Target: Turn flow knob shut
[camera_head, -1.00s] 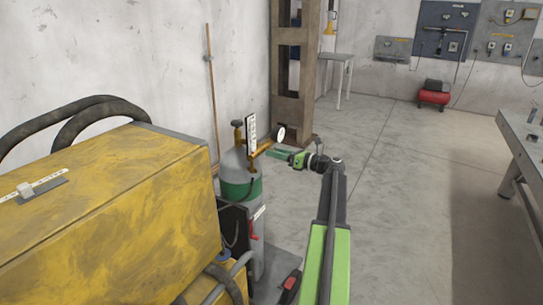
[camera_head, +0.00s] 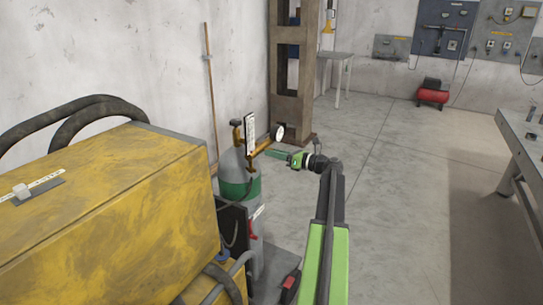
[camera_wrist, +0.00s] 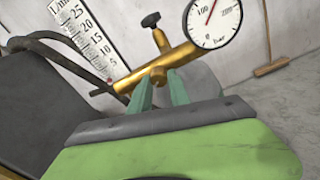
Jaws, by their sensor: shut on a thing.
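The flow knob (camera_wrist: 158,75) is a small brass knob on the underside of a brass regulator body in the wrist view. My gripper (camera_wrist: 161,86) has its two green fingers on either side of it, shut on it. The fingers hide part of the knob, and its turn angle cannot be told. The brass regulator (camera_head: 262,146) also shows in the head view, on top of a grey gas cylinder (camera_head: 254,215) with a green band. My gripper (camera_head: 272,153) reaches it from the right. A white flow scale (camera_wrist: 88,38) and a round pressure gauge (camera_wrist: 214,18) adjoin the regulator.
A yellow machine (camera_head: 110,210) with black hoses stands at the left. A brown steel column (camera_head: 290,80) stands behind the cylinder. A grey workbench (camera_head: 525,150) is at the right edge. The floor (camera_head: 400,190) between is open.

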